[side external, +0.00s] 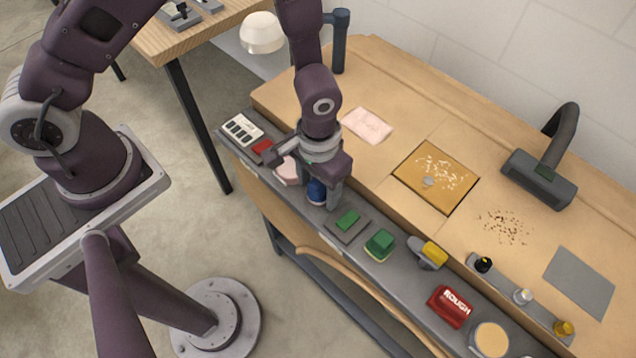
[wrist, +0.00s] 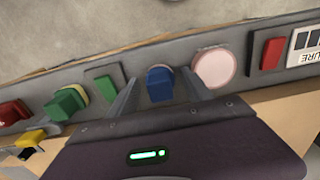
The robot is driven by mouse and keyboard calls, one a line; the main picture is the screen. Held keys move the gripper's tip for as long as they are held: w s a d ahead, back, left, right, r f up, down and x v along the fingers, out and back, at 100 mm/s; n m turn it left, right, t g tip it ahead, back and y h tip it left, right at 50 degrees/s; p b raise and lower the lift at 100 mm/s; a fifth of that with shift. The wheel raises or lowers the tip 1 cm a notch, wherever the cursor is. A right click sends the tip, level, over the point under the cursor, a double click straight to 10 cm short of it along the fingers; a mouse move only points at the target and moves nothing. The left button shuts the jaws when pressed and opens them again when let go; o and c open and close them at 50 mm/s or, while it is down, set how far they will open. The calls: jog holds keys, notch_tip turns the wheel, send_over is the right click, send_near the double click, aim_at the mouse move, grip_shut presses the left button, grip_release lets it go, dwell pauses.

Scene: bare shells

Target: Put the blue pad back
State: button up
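The blue pad (wrist: 160,84) sits upright on the grey ledge, between a round pink pad (wrist: 213,67) and a flat green piece (wrist: 105,88). In the side view the blue pad (side external: 316,191) shows just below my gripper (side external: 323,180), partly hidden by it. In the wrist view my gripper (wrist: 162,95) is open, with one finger on each side of the blue pad. Gaps show between the fingers and the pad. The right finger is close to the pink pad. What lies under the blue pad is hidden.
The ledge (side external: 408,282) also holds a green block (side external: 380,245), a yellow-topped piece (side external: 432,255), a red ROUGH block (side external: 450,306) and a small red block (side external: 263,146). The bench behind has an orange panel (side external: 432,192), a pink cloth (side external: 367,126) and a dark hooded arm (side external: 545,178).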

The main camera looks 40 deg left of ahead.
notch_tip(320, 180, up, 13)
notch_tip(320, 180, up, 12)
jog(key=t, duration=0.2)
send_over(318, 182)
jog(key=s+a, duration=0.2)
jog(key=a, duration=0.5)
jog(key=s+a+r+t, duration=0.3)
jog(key=s+a+r, duration=0.4)
jog(key=s, duration=0.4)
jog(key=shift+t, duration=0.3)
